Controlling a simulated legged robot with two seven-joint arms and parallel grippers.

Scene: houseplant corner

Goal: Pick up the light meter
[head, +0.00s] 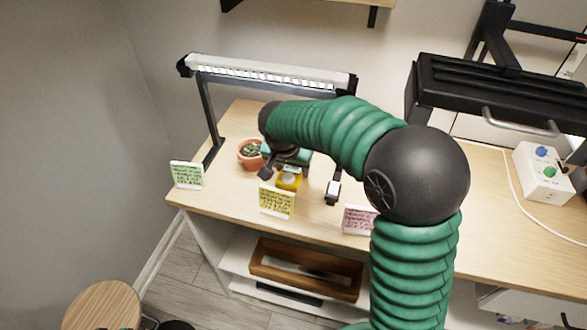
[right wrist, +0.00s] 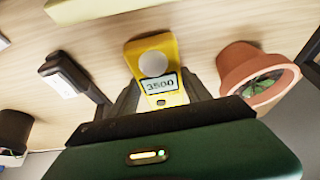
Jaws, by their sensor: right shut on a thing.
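The light meter (right wrist: 160,85) is yellow with a white round dome and a display reading 3500. In the right wrist view it sits between the two dark fingers of my right gripper (right wrist: 158,100), which is shut on it. In the head view the meter (head: 289,179) shows as a small yellow piece at the desk's front, behind the yellow note card. My right gripper (head: 280,170) is at it there, partly hidden by my green arm. I cannot tell whether the meter touches the desk. My left gripper is not in view.
A terracotta pot with a plant (head: 251,154) stands close left of the gripper. Green (head: 187,175), yellow (head: 276,201) and pink (head: 359,220) cards line the desk's front edge. A dark-and-white device (head: 333,191) stands to the right. A lamp bar (head: 268,74) spans above.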

